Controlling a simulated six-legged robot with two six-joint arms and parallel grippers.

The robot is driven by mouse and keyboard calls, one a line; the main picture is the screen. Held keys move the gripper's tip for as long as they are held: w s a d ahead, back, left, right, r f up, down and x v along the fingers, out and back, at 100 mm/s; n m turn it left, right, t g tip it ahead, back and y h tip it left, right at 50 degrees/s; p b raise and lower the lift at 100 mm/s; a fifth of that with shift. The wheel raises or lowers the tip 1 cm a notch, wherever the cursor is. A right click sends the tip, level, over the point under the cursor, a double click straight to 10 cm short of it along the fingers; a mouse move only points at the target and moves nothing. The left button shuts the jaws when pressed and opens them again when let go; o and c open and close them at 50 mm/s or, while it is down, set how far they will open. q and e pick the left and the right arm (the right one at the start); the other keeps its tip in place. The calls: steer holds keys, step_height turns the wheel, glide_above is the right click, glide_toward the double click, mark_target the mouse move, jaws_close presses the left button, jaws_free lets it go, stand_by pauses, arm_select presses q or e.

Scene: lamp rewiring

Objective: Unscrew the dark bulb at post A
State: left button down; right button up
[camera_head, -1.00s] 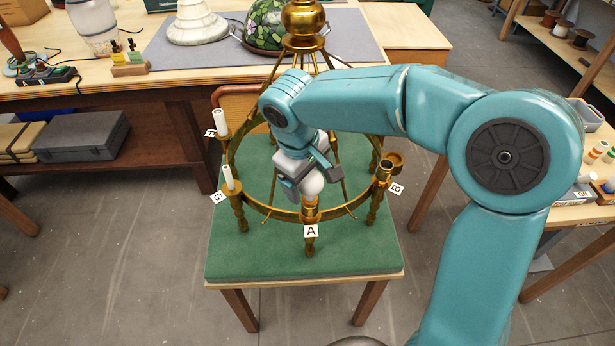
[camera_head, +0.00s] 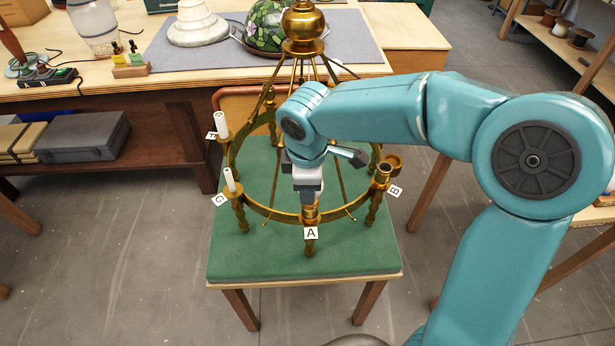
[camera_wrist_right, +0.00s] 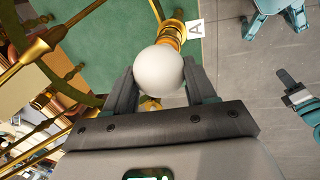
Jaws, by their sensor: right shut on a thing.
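The bulb (camera_wrist_right: 159,71) at post A is a round, whitish globe in the right wrist view, sitting at the brass socket (camera_wrist_right: 172,34) beside the white "A" tag (camera_wrist_right: 195,29). My right gripper (camera_wrist_right: 163,88) is shut on it, with a dark finger on each side of the globe. In the head view my right gripper (camera_head: 308,196) is above post A (camera_head: 310,232) of the brass chandelier ring (camera_head: 275,214), and its fingers hide the bulb. The "A" tag also shows there (camera_head: 311,233). My left gripper is not in view in the head view.
Post B (camera_head: 383,173) has an open cup to the right. Brass rods slope up to the central column (camera_head: 303,25). The green mat (camera_head: 235,262) is clear in front.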

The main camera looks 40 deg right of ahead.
steer(key=n+p, duration=0.1)
steer(key=n, duration=0.1)
steer(key=n+p, duration=0.1)
steer(key=n+y+p, duration=0.1)
steer(key=n, duration=0.1)
steer(key=shift+s+r+n, duration=0.2)
steer(key=shift+s+n, duration=0.05)
steer(key=shift+n, duration=0.05)
steer(key=shift+f+n+p, duration=0.15)
steer(key=shift+n+p, duration=0.5)
steer(key=shift+n, duration=0.45)
steer(key=shift+f, duration=0.15)
